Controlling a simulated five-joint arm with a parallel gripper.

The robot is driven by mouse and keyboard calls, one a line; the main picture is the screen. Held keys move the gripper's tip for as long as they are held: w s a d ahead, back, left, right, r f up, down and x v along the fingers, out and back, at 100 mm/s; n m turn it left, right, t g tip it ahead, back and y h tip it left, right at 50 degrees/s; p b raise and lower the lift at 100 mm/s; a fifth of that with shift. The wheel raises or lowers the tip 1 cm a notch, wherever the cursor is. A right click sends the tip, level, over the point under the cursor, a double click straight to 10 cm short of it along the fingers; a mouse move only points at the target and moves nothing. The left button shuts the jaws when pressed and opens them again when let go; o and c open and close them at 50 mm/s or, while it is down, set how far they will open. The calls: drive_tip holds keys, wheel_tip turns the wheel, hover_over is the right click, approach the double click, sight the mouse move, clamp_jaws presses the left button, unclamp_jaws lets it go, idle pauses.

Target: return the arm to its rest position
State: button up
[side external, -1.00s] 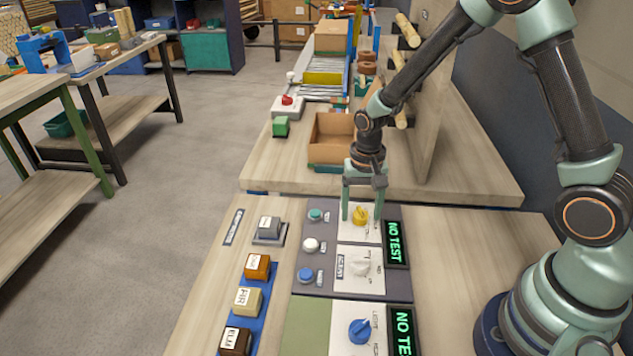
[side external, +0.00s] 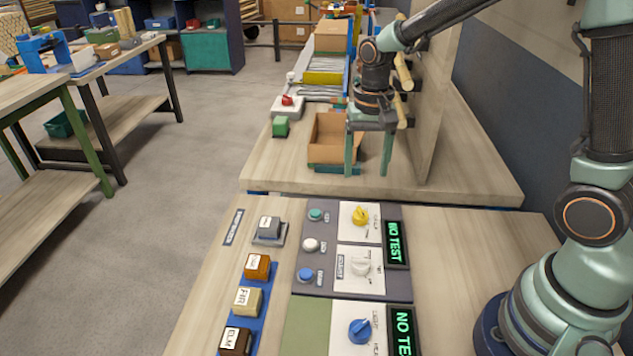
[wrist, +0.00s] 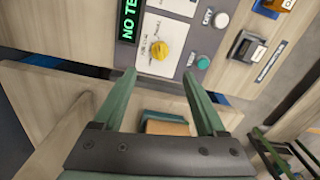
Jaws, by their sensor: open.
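My gripper (side external: 367,172) is open and empty, its two green fingers pointing down. In the side external view it is raised above the far table, in front of the open cardboard box (side external: 330,150). In the wrist view the gripper (wrist: 160,92) has its fingers apart with nothing between them. The yellow knob (side external: 360,216) on the control panel stands clear of the fingers; it also shows in the wrist view (wrist: 159,50).
The panel has a white knob (side external: 361,266), a blue knob (side external: 360,330) and a "NO TEST" display (side external: 396,244). Labelled wood blocks (side external: 247,299) line its left. An upright board (side external: 437,110) stands right of my gripper.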

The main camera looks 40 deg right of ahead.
drive_tip(key=shift+r, duration=0.15)
drive_tip(key=s+r+n+t, duration=0.5)
drive_tip(key=s+r+n, duration=0.2)
drive_tip(key=s+r, duration=0.3)
drive_tip(key=shift+d+r+t, duration=0.3)
drive_tip(key=shift+r, duration=0.2)
drive_tip(key=shift+s, duration=0.1)
idle(0.6)
